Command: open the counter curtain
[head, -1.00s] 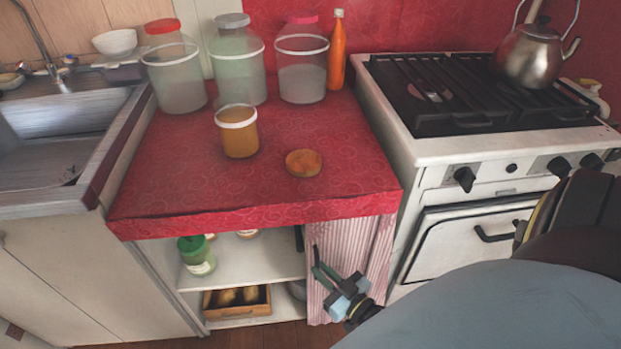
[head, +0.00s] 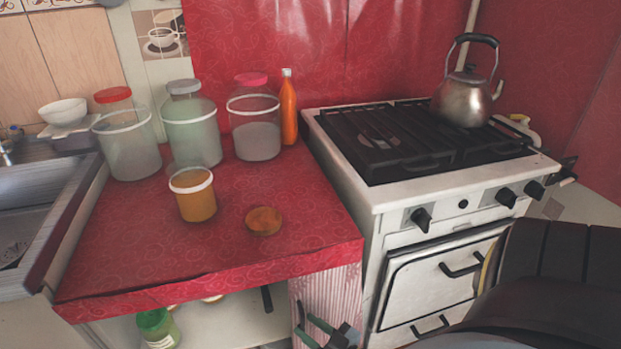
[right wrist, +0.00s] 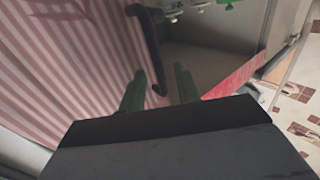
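The counter curtain (head: 326,292) is pink-and-white striped cloth hanging under the right part of the red counter (head: 130,235). The left part of the opening below is uncovered. A dark handle (head: 267,299) hangs left of the curtain's edge. In the right wrist view, the curtain (right wrist: 70,60) fills the left side and the curved dark handle (right wrist: 150,45) reaches down toward the gap between my fingers. My right gripper (head: 311,322) is in front of the curtain, its green fingers (right wrist: 160,88) apart, with no cloth visibly pinched between them. My left gripper is not in view.
A green-lidded jar (head: 157,328) stands on the shelf beneath the counter. Jars, an orange bottle (head: 289,108) and a round brown piece (head: 263,221) stand on top. The stove (head: 440,215) with a kettle (head: 463,98) is close on the right; the sink (head: 35,215) is left.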

